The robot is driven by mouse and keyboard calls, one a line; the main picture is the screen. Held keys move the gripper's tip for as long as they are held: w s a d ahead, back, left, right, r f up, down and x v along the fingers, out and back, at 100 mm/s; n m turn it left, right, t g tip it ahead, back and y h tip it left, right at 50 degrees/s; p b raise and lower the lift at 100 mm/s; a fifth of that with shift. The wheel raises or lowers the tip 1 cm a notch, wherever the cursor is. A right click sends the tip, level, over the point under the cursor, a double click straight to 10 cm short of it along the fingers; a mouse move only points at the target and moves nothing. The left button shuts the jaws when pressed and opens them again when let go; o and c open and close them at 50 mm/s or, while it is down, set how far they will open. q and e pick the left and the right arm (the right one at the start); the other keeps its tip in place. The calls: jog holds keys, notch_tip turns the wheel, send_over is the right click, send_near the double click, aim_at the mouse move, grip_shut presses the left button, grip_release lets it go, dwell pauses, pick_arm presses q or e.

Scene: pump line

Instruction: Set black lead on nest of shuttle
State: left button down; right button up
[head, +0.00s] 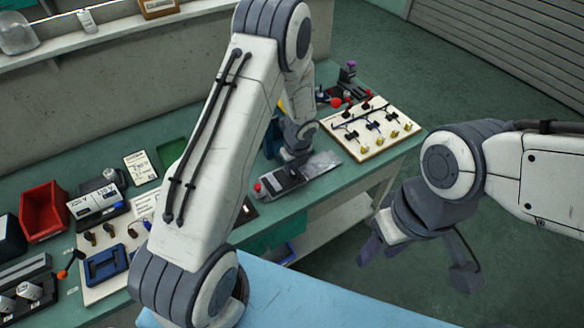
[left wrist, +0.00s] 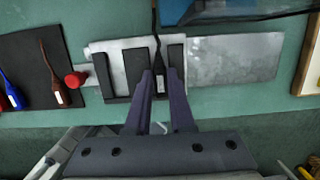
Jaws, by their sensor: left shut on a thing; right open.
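The shuttle (left wrist: 235,58) is a worn metal plate with a red knob (left wrist: 76,80) at its left end and a nest of upright black bars (left wrist: 104,76). It also shows in the head view (head: 322,164) below my left wrist. The black lead (left wrist: 158,58), with a small white tag and a thin cord running up, is between the fingertips of my left gripper (left wrist: 160,78), which is shut on it. The lead appears over the gap between two bars; whether it touches the nest cannot be told. My right gripper (head: 416,258) is open and empty, off the bench's front side.
A dark mat (left wrist: 34,62) with a brown lead (left wrist: 55,80) and a blue lead (left wrist: 10,92) lies left of the shuttle. A white board (head: 375,145) with several yellow-tipped fittings stands right. A red bin (head: 44,208) and a blue fixture (head: 106,264) are at the left.

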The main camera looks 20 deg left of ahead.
pick_arm(q)
jog(key=shift+s+f, duration=0.1)
jog(key=shift+f, duration=0.35)
dwell(0.6)
